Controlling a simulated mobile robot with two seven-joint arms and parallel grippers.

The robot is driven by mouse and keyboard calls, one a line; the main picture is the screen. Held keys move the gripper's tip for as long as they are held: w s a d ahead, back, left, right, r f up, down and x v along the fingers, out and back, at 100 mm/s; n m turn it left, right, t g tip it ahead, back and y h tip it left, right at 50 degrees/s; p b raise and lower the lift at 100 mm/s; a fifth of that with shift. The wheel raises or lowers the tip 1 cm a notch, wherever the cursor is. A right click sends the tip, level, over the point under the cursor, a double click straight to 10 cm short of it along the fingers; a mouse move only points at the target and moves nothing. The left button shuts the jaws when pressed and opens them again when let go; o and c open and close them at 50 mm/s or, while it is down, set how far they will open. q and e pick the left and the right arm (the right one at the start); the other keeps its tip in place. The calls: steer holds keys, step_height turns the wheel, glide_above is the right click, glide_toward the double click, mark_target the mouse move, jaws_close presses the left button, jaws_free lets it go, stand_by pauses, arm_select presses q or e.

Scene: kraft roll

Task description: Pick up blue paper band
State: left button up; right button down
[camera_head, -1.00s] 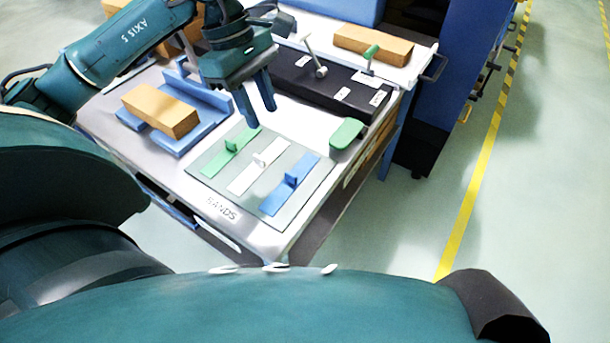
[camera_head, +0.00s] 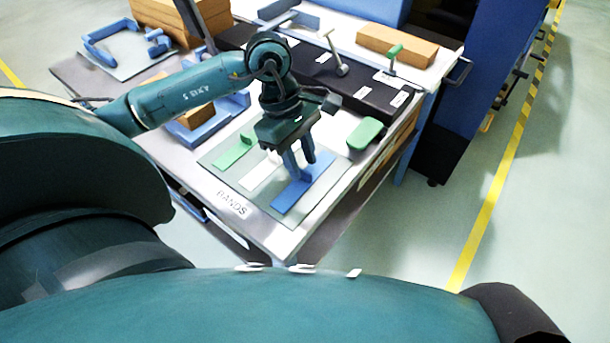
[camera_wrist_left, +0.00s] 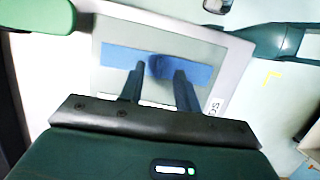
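The blue paper band (camera_head: 289,197) lies flat on the grey-green mat (camera_head: 262,203), at its right end, beside the white and green bands. My left gripper (camera_head: 302,171) points down over the blue band with its fingers apart. In the left wrist view the blue band (camera_wrist_left: 203,75) runs across the mat, and its darker raised tab (camera_wrist_left: 160,66) shows between the two fingertips (camera_wrist_left: 160,72). The fingers look open, and I cannot tell whether they touch the tab. My right gripper is not in view.
The white band (camera_head: 262,175) and green band (camera_head: 230,155) lie to the left on the mat. A green rounded block (camera_head: 365,133) stands to the right. A black strip with upright handles (camera_head: 340,66) lies behind. Brown blocks (camera_head: 397,46) sit further back.

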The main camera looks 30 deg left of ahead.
arm_select(q)
steer(key=shift+x, duration=1)
jaws_close()
